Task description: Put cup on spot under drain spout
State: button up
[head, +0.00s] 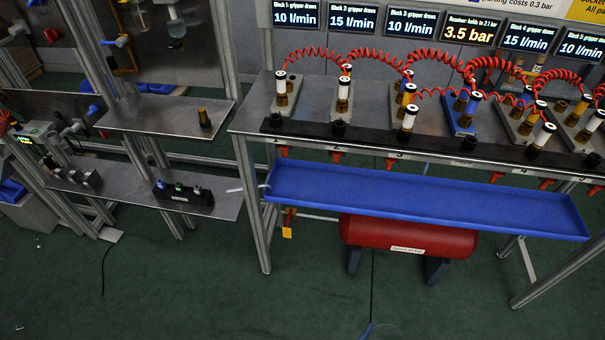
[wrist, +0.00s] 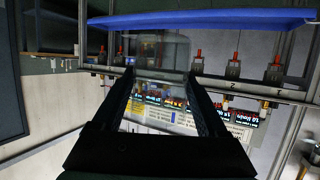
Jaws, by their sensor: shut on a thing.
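My gripper (wrist: 162,73) shows only in the wrist view. Its two dark fingers are shut on a clear see-through cup (wrist: 163,48), which stands out beyond the fingertips. I cannot make out a marked spot or tell which part is the drain spout. Red downward fittings (head: 336,157) hang under the front edge of the bench, above a long blue tray (head: 420,208). The wrist view also shows such red fittings (wrist: 233,66) and the blue tray (wrist: 205,19).
The steel bench (head: 240,122) carries valve blocks and coiled red hoses. A red tank (head: 405,236) lies below the tray. At left, an upper shelf (head: 155,117) holds a brass piece (head: 204,117); a lower shelf (head: 130,187) holds a black block (head: 183,197). The green floor in front is mostly clear.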

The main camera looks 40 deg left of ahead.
aim_at(198, 105)
jog(key=j+u, duration=0.1)
jog(key=u, duration=0.8)
jog(key=i+j+u, duration=0.1)
jog(key=u, duration=0.35)
